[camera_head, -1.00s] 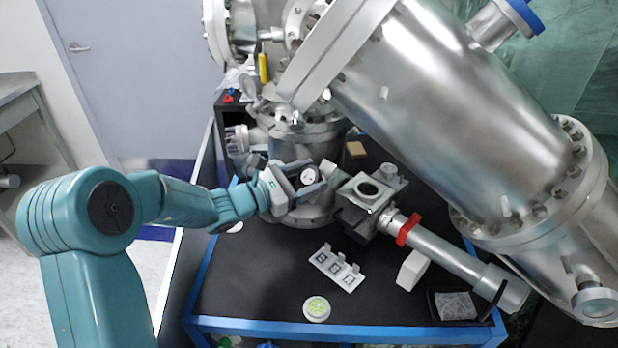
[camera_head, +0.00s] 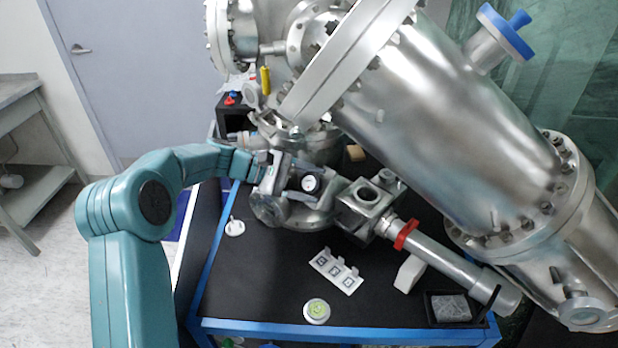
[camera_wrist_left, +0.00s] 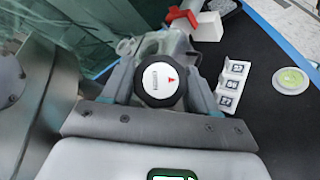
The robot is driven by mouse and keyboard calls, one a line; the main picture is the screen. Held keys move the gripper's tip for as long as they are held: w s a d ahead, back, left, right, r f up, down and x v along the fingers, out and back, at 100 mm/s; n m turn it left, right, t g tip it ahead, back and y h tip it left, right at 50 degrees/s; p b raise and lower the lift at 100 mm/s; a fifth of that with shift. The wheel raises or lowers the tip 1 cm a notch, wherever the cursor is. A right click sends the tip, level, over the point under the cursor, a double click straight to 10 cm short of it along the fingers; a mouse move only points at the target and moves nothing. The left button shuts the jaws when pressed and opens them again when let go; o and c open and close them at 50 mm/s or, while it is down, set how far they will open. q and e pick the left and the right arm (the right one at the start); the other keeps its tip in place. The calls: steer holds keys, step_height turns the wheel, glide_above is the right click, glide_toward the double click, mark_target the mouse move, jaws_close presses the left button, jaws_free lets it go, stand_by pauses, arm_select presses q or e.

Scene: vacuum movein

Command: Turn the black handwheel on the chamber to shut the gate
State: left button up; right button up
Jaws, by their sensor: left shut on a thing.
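The black handwheel (camera_head: 311,183) has a white face and sits on the metal chamber fitting on the table. The gate inside the chamber is hidden. My right gripper is in neither view.
A metal tube with a red clamp (camera_head: 406,234) runs right from the square fitting (camera_head: 366,207). A white marker plate (camera_head: 336,270) and a green-topped disc (camera_head: 316,311) lie in front. The large steel cylinder (camera_head: 450,130) hangs over the right side.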

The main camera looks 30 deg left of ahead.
arm_select(q)
steer(key=shift+r+m+g+y+p, duration=0.15)
steer(key=shift+m+g+y+p, duration=0.35)
steer(key=shift+m+g+p, duration=0.85)
steer(key=shift+m+b, duration=0.3)
steer(key=shift+m, duration=0.05)
steer(key=o, duration=1)
steer(key=shift+d, duration=0.1)
